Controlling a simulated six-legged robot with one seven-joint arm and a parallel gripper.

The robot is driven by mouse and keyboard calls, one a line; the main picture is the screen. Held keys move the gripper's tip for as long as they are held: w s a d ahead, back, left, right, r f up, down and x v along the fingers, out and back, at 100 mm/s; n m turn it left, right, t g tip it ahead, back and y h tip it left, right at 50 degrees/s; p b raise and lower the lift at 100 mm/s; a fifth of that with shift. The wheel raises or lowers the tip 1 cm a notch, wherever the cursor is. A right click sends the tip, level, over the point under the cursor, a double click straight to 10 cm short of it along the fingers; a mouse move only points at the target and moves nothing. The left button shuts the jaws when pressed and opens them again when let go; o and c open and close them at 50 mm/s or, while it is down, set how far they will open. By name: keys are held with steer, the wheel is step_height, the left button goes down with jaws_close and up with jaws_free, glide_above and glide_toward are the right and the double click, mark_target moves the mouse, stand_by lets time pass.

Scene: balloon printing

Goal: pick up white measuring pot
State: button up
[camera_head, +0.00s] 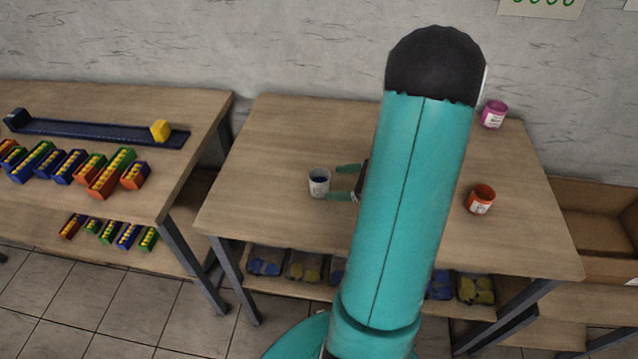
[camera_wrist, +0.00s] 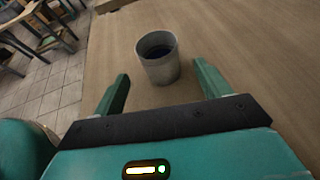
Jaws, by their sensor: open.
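The white measuring pot (camera_head: 319,183) stands upright on the wooden table, left of my gripper in the head view. In the wrist view the pot (camera_wrist: 158,62) looks greyish white, with something dark blue inside. My gripper (camera_head: 345,182) is open, with two green fingers pointing at the pot. In the wrist view the fingers of my gripper (camera_wrist: 162,84) are spread wide, and the pot stands just beyond and between their tips. No contact with the pot shows. My arm hides part of the table in the head view.
A pink pot (camera_head: 494,114) and an orange pot (camera_head: 481,198) stand on the same table (camera_head: 275,130), right of my arm. Bins with blue and yellow items (camera_head: 305,265) sit on the shelf below. Another table (camera_head: 190,105) with coloured blocks is at left. Table space around the white pot is clear.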

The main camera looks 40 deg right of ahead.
mark_target(315, 183)
steer(key=x, duration=0.8)
steer(key=shift+d+f, duration=0.1)
steer(key=shift+s, duration=0.1)
steer(key=shift+c, duration=0.5)
steer(key=c, duration=1)
